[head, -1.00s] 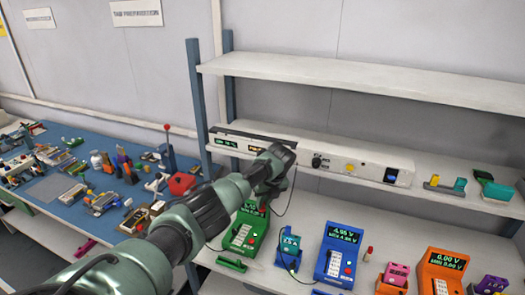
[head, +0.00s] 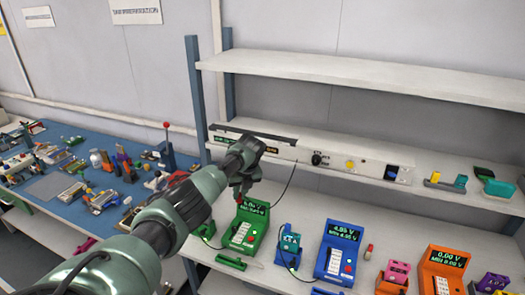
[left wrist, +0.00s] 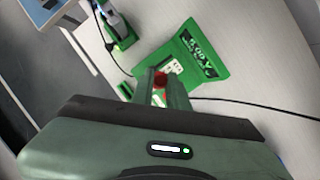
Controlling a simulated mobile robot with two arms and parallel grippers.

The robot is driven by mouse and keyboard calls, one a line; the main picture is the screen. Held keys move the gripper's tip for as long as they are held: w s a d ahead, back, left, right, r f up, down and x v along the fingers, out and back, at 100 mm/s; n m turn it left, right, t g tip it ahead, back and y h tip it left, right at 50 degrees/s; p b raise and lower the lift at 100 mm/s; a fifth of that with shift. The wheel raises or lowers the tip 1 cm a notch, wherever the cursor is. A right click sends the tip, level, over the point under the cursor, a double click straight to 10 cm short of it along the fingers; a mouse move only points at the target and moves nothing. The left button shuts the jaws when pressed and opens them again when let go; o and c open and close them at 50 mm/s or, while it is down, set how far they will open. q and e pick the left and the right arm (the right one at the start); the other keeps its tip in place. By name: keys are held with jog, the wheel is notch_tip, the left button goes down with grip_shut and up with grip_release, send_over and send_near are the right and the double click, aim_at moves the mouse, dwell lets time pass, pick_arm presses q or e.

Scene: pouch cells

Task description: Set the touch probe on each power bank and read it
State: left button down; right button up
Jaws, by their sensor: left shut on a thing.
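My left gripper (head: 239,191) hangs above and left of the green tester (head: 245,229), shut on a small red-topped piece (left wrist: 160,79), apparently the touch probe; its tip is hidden. The green tester also shows in the left wrist view (left wrist: 186,52), its display lit. A power bank sits in a green holder (left wrist: 124,38) beside it. A teal power bank (head: 290,242) stands left of the blue tester (head: 336,257). A pink-purple one (head: 397,269) stands left of the orange tester (head: 441,266), which reads 0.00 V. A purple one (head: 493,283) is at the right edge. My right gripper is not visible.
Dark cables lie across the bench. A small red-topped piece (head: 368,251) stands between the blue and orange testers. A cluttered blue table (head: 50,187) is at left.

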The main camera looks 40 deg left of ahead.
pick_arm(q)
jog(key=s+a+b, duration=0.1)
jog(key=a+b, duration=0.3)
jog(key=s+a+b, duration=0.1)
jog(key=a+b, duration=0.3)
jog(key=s+a+b, duration=0.1)
jog(key=a+b, duration=0.3)
jog(key=a, duration=0.1)
jog(key=shift+s+f, duration=0.15)
jog(key=shift+f, duration=0.15)
jog(key=shift+s+a+r+b, duration=0.15)
jog(key=shift+a+b, duration=0.2)
jog(key=shift+b, duration=0.2)
jog(key=shift+a+r, duration=0.1)
jog(key=shift+r, duration=0.05)
jog(key=shift+f+b, duration=1.5)
jog(key=shift+f, duration=1.05)
